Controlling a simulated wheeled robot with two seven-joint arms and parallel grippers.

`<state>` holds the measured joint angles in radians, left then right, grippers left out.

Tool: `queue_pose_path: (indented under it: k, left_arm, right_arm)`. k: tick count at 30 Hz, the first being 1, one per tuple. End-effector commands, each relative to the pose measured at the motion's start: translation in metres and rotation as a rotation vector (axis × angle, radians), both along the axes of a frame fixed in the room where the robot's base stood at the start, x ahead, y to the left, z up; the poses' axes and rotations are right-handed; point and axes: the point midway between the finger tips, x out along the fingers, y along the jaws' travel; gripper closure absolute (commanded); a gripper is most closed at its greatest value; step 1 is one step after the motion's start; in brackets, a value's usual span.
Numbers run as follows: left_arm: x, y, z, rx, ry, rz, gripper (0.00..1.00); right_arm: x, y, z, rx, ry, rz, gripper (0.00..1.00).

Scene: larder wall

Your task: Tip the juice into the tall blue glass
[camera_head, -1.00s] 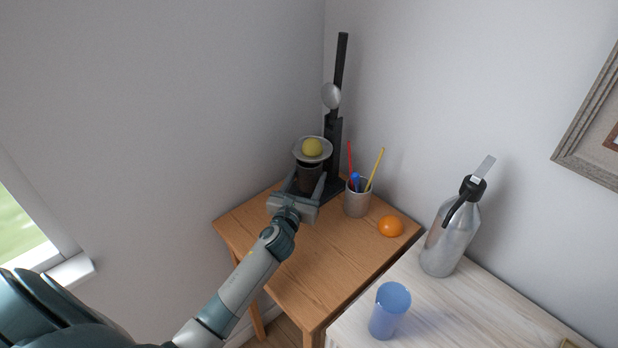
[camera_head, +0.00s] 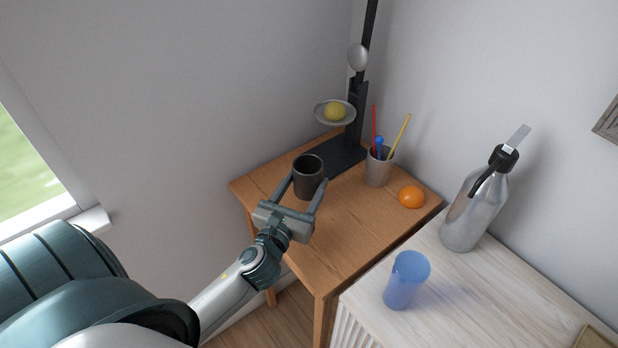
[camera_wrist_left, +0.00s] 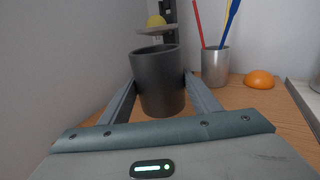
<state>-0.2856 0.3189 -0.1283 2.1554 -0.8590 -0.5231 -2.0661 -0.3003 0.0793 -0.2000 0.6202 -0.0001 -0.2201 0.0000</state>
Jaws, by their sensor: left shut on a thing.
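A dark grey cup (camera_head: 308,178) is between the fingers of my left gripper (camera_head: 307,190), which is shut on it. The cup is upright over the wooden side table; I cannot tell whether it touches the tabletop. In the left wrist view the cup (camera_wrist_left: 158,82) fills the space between the fingers. Its contents, juice or otherwise, do not show. The tall blue glass (camera_head: 406,281) stands upright on the pale cabinet, to the right of and nearer than the cup. My right gripper is not in view.
A silver bottle (camera_head: 474,213) stands behind the glass on the pale cabinet (camera_head: 470,300).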

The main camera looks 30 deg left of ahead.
Motion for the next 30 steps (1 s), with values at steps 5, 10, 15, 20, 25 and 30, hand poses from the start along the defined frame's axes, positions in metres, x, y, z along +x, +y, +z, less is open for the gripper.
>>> queue_pose_path:
  k: [5,10,15,20,25,30]
  left_arm:
    - [-0.001,0.000,0.001,0.000,-0.002,0.000,0.75]
    - [-0.001,0.000,0.001,0.001,-0.002,0.000,0.75]
    - [-0.001,0.000,0.001,0.001,-0.002,0.000,0.75]
    - [-0.004,-0.008,0.002,0.002,-0.002,-0.010,0.75]
    - [-0.019,-0.037,0.009,0.005,-0.003,-0.050,0.75]
    - [-0.047,-0.079,0.023,0.005,-0.003,-0.110,0.75]
  right_arm:
    - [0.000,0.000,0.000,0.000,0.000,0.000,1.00]
    - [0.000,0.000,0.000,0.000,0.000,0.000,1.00]
    - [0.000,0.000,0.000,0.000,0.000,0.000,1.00]
    - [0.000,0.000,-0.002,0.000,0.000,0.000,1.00]
    - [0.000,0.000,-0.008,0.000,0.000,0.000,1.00]
    - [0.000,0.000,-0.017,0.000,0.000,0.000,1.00]
